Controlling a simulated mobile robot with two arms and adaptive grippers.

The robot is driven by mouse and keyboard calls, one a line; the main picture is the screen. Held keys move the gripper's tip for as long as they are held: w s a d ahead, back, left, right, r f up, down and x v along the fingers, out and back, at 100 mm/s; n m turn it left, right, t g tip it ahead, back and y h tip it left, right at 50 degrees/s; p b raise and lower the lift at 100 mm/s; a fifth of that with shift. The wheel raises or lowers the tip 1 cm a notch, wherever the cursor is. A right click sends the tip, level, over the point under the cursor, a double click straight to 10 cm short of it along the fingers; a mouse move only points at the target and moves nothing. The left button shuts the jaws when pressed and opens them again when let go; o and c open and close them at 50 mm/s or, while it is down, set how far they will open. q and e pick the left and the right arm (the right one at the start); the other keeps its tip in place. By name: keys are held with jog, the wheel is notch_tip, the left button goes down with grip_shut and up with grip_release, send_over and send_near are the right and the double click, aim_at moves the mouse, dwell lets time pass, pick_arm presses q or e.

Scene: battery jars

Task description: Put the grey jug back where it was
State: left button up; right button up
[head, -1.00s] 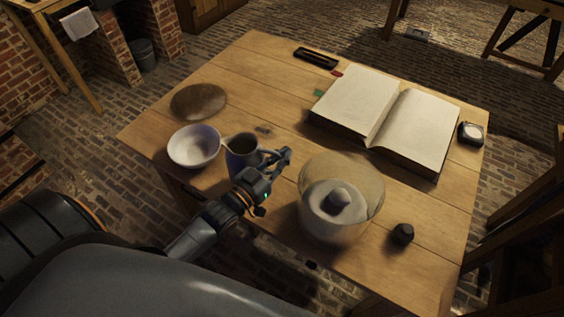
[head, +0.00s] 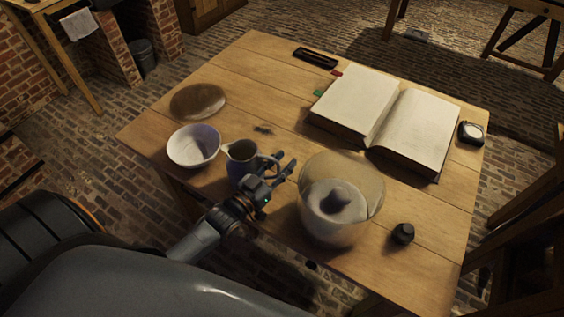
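The grey jug (head: 241,164), blue-grey with a pale rim, stands upright near the table's front left edge, just right of a white bowl (head: 194,147). Its spout points left and its handle points right. My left gripper (head: 284,164) is at the jug's right side, by the handle. Its two fingers show apart, with a gap between them; the gripper looks open. Whether a finger touches the handle I cannot tell. The wrist hides part of the jug's lower right side. My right gripper is not in view.
A large glass jar (head: 322,232) with something inside stands close right of my gripper. A black knob-like object (head: 402,234) lies beyond it. An open book (head: 415,130) fills the back right. A round brown disc (head: 198,101) lies behind the bowl. The table (head: 235,75) is bare at back left.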

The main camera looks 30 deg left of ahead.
pick_arm(q)
jog(key=shift+r, duration=0.15)
jog(key=shift+s+a, duration=0.1)
jog(key=shift+s, duration=0.25)
jog(key=b+v, duration=0.1)
jog(key=v, duration=1)
jog(key=shift+s, duration=0.2)
jog(key=shift+w, duration=0.1)
